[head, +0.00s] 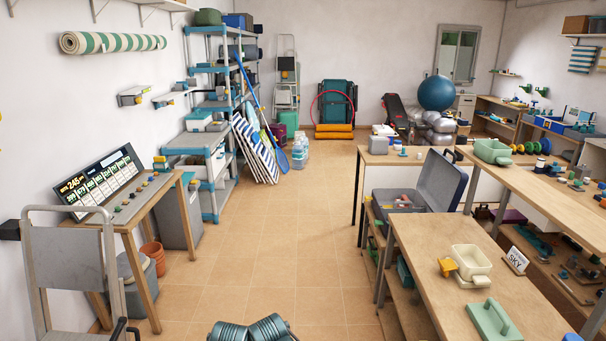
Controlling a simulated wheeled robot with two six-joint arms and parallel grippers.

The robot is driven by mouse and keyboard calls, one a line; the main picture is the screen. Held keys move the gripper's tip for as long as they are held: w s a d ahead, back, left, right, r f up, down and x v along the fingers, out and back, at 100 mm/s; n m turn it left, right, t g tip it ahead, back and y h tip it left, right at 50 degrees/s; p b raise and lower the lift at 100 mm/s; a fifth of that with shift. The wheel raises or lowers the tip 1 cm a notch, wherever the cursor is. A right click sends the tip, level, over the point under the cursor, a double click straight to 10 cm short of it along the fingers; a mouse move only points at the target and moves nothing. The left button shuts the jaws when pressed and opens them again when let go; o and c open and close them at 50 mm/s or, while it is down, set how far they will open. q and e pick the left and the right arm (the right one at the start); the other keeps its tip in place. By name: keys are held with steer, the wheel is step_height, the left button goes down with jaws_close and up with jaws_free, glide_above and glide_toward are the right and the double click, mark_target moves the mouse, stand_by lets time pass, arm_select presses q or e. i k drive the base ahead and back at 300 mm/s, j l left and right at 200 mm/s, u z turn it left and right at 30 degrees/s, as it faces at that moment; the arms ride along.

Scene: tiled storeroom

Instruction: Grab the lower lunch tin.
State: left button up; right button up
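Two open, box-like containers could be the lunch tins, but I cannot tell for certain. A cream one (472,258) sits on the near wooden table at the right, with a small yellow piece (447,267) beside it. A pale green one (491,151) sits farther back on the long wooden bench. The cream one appears lower in the picture. A flat green piece with a raised handle (494,320) lies near the front of the near table. Neither of my grippers is in view.
The near table (428,235) and long bench (541,188) fill the right side. An open grey case (440,180) stands behind the near table. A grey cart (66,262) and a sloped display (98,182) stand at left.

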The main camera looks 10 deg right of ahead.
mark_target(491, 152)
steer(key=i+z, duration=0.25)
steer(key=i, duration=0.2)
steer(key=i+j+z, duration=0.25)
steer(key=i, duration=0.2)
steer(key=i+j+z, duration=0.25)
steer(key=i, duration=0.2)
steer(key=i+j+z, duration=0.1)
steer(key=i+z, duration=0.15)
steer(key=z, duration=0.15)
steer(key=i+j+z, duration=0.15)
steer(key=z, duration=0.25)
steer(key=i+j+z, duration=0.25)
steer(key=z, duration=0.15)
steer(key=i+j+z, duration=0.15)
steer(key=z, duration=0.25)
steer(key=i+j+z, duration=0.1)
steer(key=j+z, duration=0.3)
